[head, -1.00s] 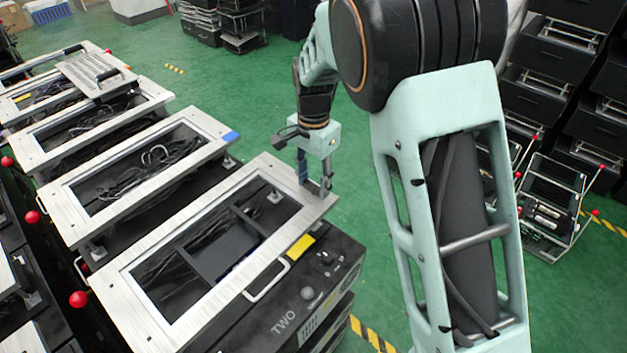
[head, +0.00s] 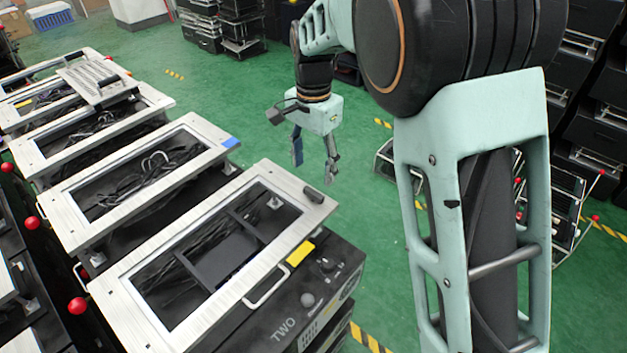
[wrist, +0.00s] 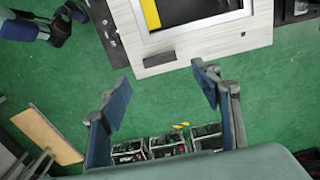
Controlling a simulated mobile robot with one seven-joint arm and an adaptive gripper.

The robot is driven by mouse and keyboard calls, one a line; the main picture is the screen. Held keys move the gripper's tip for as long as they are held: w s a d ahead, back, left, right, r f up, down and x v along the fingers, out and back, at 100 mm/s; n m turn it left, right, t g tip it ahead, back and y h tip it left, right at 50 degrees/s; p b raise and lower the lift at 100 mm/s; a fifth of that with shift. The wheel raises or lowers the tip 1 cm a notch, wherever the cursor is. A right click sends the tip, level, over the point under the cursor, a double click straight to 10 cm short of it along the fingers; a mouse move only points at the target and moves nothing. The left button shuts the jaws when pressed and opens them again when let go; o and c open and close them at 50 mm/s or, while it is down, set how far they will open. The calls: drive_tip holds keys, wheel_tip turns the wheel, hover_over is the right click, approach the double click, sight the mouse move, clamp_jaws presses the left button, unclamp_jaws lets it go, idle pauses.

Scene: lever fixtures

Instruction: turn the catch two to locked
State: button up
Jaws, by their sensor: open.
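The unit marked TWO (head: 283,329) is the nearest, with a pale metal frame (head: 150,262) around a dark opening. Its catch, a small dark bar (head: 314,195), lies near the frame's far right corner, roughly along the short edge. In the wrist view the catch (wrist: 159,58) shows as a dark bar close to the frame's edge. My gripper (head: 314,165) is open and empty, apart from the catch and beyond the frame's short edge, over the green floor. Its spread fingers (wrist: 163,84) show in the wrist view, with the catch ahead between them.
A yellow label (head: 300,253) and a metal handle (head: 266,288) are on the unit's front side. Similar framed units (head: 70,205) stand in a row to the left, with red balls (head: 77,305) beside them. Green floor (head: 225,110) lies open behind.

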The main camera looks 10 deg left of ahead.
drive_tip(key=shift+r, duration=2.4)
